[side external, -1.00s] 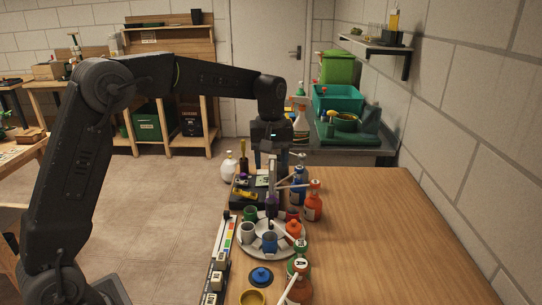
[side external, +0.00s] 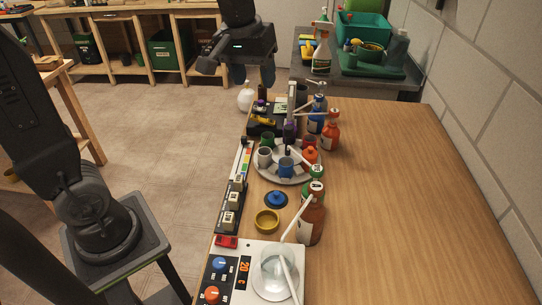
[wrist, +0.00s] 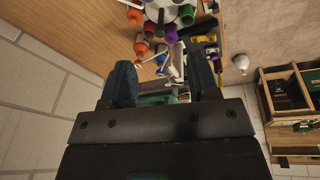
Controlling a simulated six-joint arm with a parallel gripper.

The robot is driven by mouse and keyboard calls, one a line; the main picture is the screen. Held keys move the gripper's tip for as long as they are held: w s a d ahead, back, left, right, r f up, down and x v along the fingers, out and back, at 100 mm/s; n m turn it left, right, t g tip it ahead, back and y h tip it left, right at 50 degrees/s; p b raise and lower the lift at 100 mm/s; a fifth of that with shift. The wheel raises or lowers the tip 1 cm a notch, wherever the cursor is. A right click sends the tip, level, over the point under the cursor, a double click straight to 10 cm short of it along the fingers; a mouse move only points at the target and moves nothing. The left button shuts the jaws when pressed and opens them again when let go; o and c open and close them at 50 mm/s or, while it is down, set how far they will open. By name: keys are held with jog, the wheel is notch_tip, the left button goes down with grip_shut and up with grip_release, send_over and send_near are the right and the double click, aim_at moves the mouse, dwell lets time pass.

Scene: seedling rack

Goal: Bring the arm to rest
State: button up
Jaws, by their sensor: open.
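My gripper (side external: 240,75) hangs in the air above the far end of the wooden bench (side external: 400,210) in the side external view, fingers pointing down. In the wrist view, the two dark fingers stand wide apart with a clear gap between them (wrist: 162,82). My gripper is open and I see nothing held in it. Bottles and small items appear beyond the fingertips, apart from them as far as I can tell. My upper arm links are partly out of the side external view.
The bench bears a round tray (side external: 266,175) with several cups, an orange bottle (side external: 330,136), a brown bottle (side external: 311,222), a yellow bowl (side external: 267,221) and a white heating plate (side external: 243,262). A spray bottle (side external: 322,50) stands behind. The bench's right side is clear.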

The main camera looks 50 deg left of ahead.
jog(key=s+d+f+m+t, duration=0.1)
jog(key=s+f+m, duration=0.1)
jog(key=s, duration=0.5)
jog(key=s+d+f+m+t, duration=0.1)
jog(key=s+f+m+t, duration=0.1)
jog(key=s, duration=0.6)
jog(key=shift+s+m, duration=0.2)
jog(key=shift+m, duration=0.7)
